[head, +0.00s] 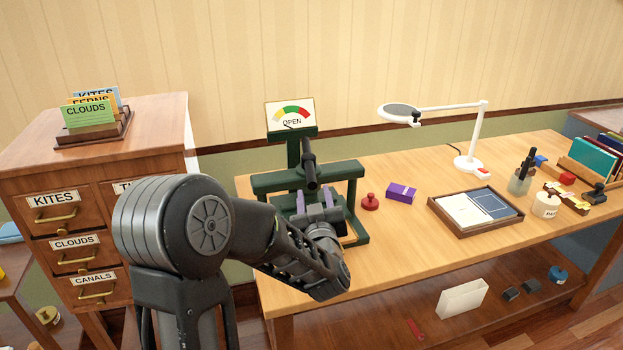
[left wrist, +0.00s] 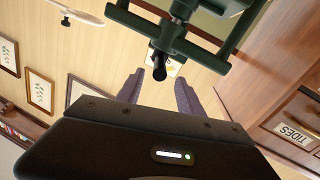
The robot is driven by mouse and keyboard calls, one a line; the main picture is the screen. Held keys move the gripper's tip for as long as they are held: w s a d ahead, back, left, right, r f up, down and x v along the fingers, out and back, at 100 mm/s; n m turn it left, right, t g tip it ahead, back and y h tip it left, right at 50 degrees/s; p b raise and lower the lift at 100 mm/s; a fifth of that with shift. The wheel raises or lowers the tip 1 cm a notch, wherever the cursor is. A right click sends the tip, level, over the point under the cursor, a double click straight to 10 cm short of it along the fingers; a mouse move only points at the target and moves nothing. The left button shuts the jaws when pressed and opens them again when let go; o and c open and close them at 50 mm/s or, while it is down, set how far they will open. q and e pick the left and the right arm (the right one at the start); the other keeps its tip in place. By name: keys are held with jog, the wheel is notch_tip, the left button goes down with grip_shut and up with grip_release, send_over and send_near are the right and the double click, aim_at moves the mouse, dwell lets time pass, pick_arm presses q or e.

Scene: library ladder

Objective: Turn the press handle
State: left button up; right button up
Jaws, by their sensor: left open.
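The press (head: 352,190) is a dark green frame on the wooden table, with a dial card (head: 291,115) above it that reads OPEN. Its press handle (head: 310,165) is a dark bar sticking out toward me. In the left wrist view the handle's round black end (left wrist: 159,70) shows between and just beyond the fingertips. My left gripper (head: 318,198) is open, its purple fingers in front of the press and below the handle's end in the head view. In the left wrist view the gripper (left wrist: 158,85) shows a gap between its fingers. My arm hides the lower press.
A red stamp (head: 370,202) and a purple box (head: 400,193) stand right of the press. Farther right are a tray (head: 475,230) and a white lamp (head: 468,160). A drawer cabinet (head: 150,130) stands at the left. The table front is mostly clear.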

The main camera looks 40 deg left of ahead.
aim_at(311, 180)
pick_arm(q)
jog(key=p+x, duration=0.1)
jog(key=x, duration=0.6)
jog(key=shift+w+a+p, duration=0.15)
jog(key=shift+a+p, duration=0.05)
jog(key=shift+p, duration=0.1)
jog(key=shift+c, duration=0.2)
grip_shut()
dwell(0.9)
